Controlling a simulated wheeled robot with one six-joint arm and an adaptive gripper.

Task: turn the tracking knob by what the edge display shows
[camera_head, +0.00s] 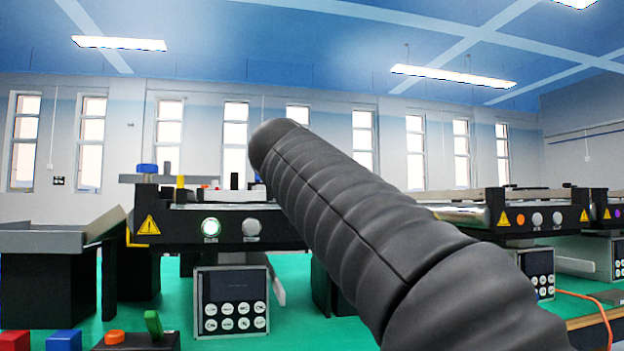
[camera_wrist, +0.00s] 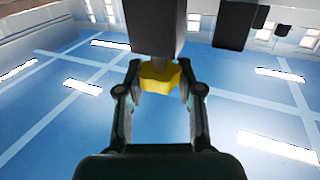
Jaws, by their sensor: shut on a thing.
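In the wrist view my gripper (camera_wrist: 160,82) has its two fingers on either side of a yellow faceted knob (camera_wrist: 158,76) and is shut on it. The knob sits at the lower end of a dark block (camera_wrist: 153,28). In the head view my gripper is not visible; my dark ribbed arm crosses the middle and hides part of the nearest conveyor (camera_head: 180,227). A control box (camera_head: 232,300) under that conveyor has a dark screen (camera_head: 237,286) above several round buttons. I cannot read anything on the screen.
A grey tray (camera_head: 60,236) stands at left. Red (camera_head: 14,341) and blue (camera_head: 63,341) blocks are at the front left. Another conveyor (camera_head: 540,220) is at right.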

